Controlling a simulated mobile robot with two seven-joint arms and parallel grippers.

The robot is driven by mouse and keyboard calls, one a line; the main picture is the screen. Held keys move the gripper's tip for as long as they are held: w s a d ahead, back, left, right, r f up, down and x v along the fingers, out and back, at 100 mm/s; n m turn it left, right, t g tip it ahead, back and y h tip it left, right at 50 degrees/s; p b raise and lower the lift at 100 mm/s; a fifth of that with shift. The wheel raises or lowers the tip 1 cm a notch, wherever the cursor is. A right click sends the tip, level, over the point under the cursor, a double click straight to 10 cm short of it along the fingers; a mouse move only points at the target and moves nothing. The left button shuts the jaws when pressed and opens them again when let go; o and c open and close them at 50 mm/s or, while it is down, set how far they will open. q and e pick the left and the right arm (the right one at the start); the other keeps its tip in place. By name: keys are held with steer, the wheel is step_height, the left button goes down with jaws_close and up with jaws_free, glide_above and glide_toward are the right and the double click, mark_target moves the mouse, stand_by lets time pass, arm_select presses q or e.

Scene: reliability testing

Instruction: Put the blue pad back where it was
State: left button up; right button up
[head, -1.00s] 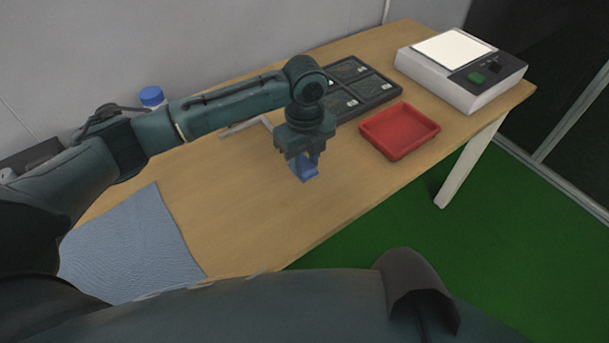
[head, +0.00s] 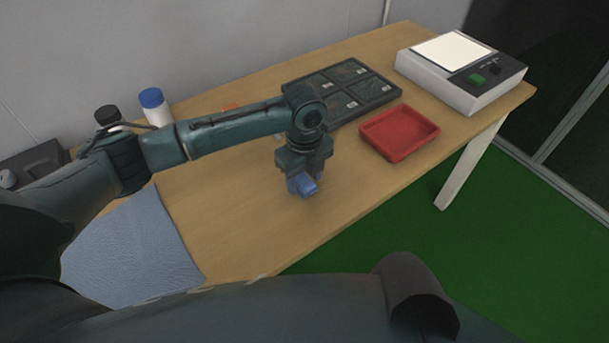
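The blue pad (head: 306,187) is a small blue piece at the fingertips of my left gripper (head: 299,181). The gripper points down and appears shut on it, above the middle of the wooden table. The fingers hide part of the pad. A black tray (head: 395,93) with labelled compartments lies behind and to the right of the gripper; my wrist hides its near left part. My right gripper is not in view; part of my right arm crosses the bottom of the picture.
A red tray (head: 433,127) lies right of the gripper. A white device (head: 440,82) stands at the far right. A blue cloth (head: 130,250) covers the near left. A blue-capped bottle (head: 153,105) and a black-capped one (head: 108,116) stand at the back. Bare table (head: 235,220) lies left of the gripper.

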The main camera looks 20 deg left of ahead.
mark_target(305, 181)
arm_select(q)
steer(key=shift+r, duration=0.1)
step_height(305, 181, up, 12)
steer(key=shift+p, duration=0.4)
steer(key=shift+d, duration=0.1)
stand_by(0.5)
